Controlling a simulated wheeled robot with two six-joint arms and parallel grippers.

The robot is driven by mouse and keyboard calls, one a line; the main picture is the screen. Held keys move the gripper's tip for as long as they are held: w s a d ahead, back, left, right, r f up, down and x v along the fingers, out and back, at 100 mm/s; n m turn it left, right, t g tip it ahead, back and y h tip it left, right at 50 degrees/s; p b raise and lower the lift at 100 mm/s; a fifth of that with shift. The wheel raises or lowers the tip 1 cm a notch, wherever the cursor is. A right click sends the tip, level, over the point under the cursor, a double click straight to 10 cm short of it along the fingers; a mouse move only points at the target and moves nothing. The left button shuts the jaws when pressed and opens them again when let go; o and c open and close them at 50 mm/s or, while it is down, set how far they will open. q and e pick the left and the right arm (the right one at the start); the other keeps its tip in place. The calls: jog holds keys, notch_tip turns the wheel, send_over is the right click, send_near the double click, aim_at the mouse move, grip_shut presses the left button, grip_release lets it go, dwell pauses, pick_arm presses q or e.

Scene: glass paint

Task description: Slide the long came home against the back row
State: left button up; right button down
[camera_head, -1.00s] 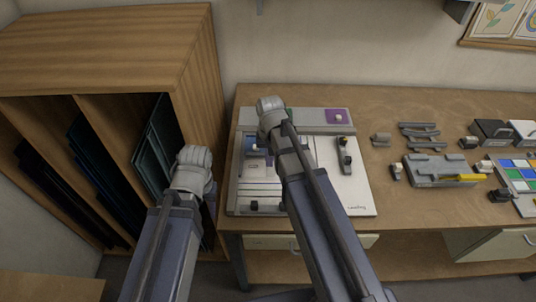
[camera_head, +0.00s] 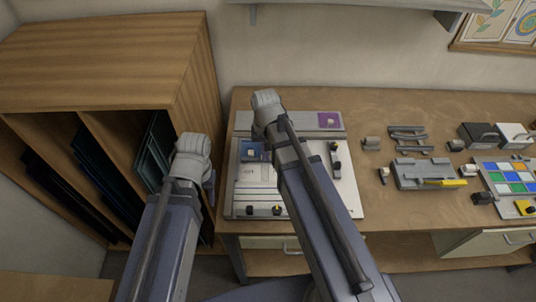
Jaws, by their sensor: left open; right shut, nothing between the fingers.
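The pale work board (camera_head: 345,195) lies on the left end of the bench. Long pale cames (camera_head: 256,187) lie crosswise on its left half; I cannot tell which one is the task's. Behind them is a blue glass piece (camera_head: 246,156) with a small knob. A purple glass piece (camera_head: 329,121) lies on the grey strip along the board's back edge. My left gripper (camera_head: 209,187) is left of the board, its fingers mostly hidden by my wrist. My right gripper (camera_head: 272,135) is over the board, its fingers hidden behind my arm, which also covers the board's middle.
Two dark blocks (camera_head: 264,210) stand at the board's front edge, and another dark tool (camera_head: 335,158) on its right half. A grey fixture (camera_head: 420,174), bars and a colour tray (camera_head: 513,180) stand further right. A wooden rack (camera_head: 100,60) rises close on the left.

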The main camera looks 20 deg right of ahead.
aim_at(265, 164)
notch_tip(265, 164, down, 10)
jog(key=b, duration=1)
jog(key=shift+a+f, duration=0.1)
jog(key=shift+f, duration=0.05)
jog(key=w, duration=0.2)
jog(key=w+d, duration=0.1)
jog(key=shift+w+r, duration=0.2)
jog(key=shift+w, duration=0.25)
jog(key=shift+w, duration=0.1)
jog(key=shift+w+d, duration=0.25)
jog(key=shift+w, duration=0.55)
jog(key=shift+s+r, duration=0.1)
jog(key=shift+s, duration=0.05)
